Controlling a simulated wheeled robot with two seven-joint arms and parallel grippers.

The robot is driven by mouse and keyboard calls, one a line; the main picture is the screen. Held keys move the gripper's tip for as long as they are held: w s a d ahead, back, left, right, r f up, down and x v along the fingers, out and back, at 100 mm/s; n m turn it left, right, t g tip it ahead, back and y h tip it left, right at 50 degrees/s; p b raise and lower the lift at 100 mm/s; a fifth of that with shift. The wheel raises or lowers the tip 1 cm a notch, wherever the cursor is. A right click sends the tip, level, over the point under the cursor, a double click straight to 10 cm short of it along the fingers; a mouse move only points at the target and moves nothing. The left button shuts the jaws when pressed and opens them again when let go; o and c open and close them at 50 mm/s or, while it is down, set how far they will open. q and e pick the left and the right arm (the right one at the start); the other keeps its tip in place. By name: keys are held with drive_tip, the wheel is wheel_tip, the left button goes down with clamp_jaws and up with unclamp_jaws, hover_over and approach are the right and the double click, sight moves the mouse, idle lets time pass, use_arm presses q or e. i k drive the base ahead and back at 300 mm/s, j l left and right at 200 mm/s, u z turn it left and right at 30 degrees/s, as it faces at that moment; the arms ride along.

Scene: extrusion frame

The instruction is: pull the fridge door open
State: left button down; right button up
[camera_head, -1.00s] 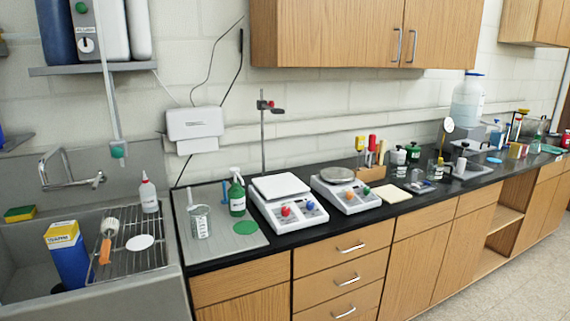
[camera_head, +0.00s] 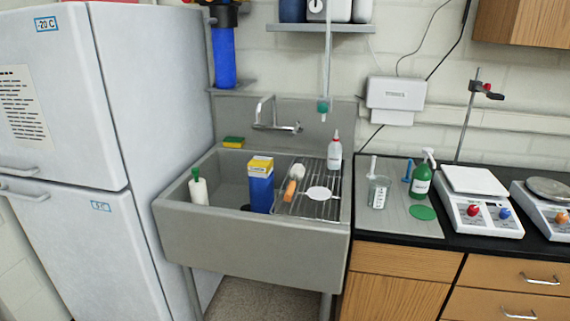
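The white fridge (camera_head: 165,110) stands at the left of the head view. Its upper door (camera_head: 70,90) carries a "-20 C" label and a paper sheet, and its lower door (camera_head: 85,240) carries another small label. Both doors look closed. The upper handle (camera_head: 18,171) and the lower handle (camera_head: 22,196) lie close together at the left edge of the picture, near the seam between the doors. Neither of my grippers is in view.
A grey sink (camera_head: 250,235) on legs stands right of the fridge, holding bottles and a blue-yellow box (camera_head: 260,185). Right of it, a black-topped wooden counter (camera_head: 400,275) bears scales and glassware. Some floor (camera_head: 262,297) shows under the sink.

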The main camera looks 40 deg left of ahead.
sight(90, 242)
drive_tip(key=u, duration=2.65)
drive_tip(key=i, duration=0.3)
